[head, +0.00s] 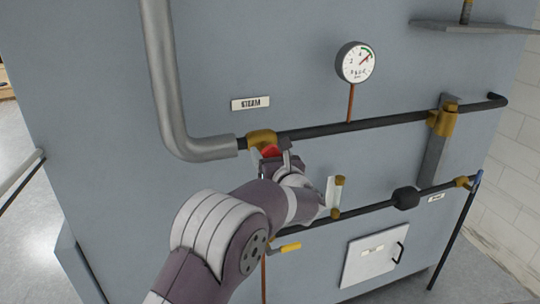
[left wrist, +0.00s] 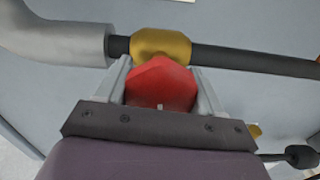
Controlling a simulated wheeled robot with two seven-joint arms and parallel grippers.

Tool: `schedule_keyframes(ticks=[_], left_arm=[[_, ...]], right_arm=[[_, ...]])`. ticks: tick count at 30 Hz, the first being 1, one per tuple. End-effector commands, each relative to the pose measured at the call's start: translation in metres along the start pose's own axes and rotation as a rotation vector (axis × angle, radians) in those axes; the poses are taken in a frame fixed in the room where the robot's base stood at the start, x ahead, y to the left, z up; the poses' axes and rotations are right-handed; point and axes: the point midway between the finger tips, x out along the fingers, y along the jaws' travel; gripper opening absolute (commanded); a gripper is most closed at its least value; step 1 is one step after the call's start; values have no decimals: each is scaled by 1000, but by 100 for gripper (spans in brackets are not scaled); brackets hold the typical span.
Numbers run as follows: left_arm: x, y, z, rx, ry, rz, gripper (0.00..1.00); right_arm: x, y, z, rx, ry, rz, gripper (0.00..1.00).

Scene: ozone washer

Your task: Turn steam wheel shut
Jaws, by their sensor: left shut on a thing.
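The red steam wheel (left wrist: 160,83) sits in front of a brass valve body (left wrist: 161,45) on the dark pipe, seen large in the left wrist view. In the head view the red wheel (head: 270,151) shows only in part, below the brass valve (head: 262,138) and the "STEAM" label (head: 250,103). My left gripper (left wrist: 163,85) has one finger on each side of the wheel and is shut on it. In the head view my left gripper (head: 272,155) and forearm hide much of the wheel. My right gripper is not in view.
A pressure gauge (head: 355,62) stands on a thin copper pipe to the right. A thick grey insulated pipe (head: 163,85) bends in from the left. A lower dark pipe (head: 370,207) carries a yellow-handled valve (head: 291,247). A small white hatch (head: 374,257) is below.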

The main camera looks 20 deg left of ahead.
Motion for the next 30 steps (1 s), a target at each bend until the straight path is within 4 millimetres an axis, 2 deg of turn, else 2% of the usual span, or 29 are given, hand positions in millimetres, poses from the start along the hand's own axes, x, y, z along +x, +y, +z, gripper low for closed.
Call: schedule_keyframes(ticks=[8,15,30], left_arm=[[0,0,-4,150,0,-1,36],[0,0,-4,369,1,-1,36],[0,1,-1,847,3,-2,36]], right_arm=[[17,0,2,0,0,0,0],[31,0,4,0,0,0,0],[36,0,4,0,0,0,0]])
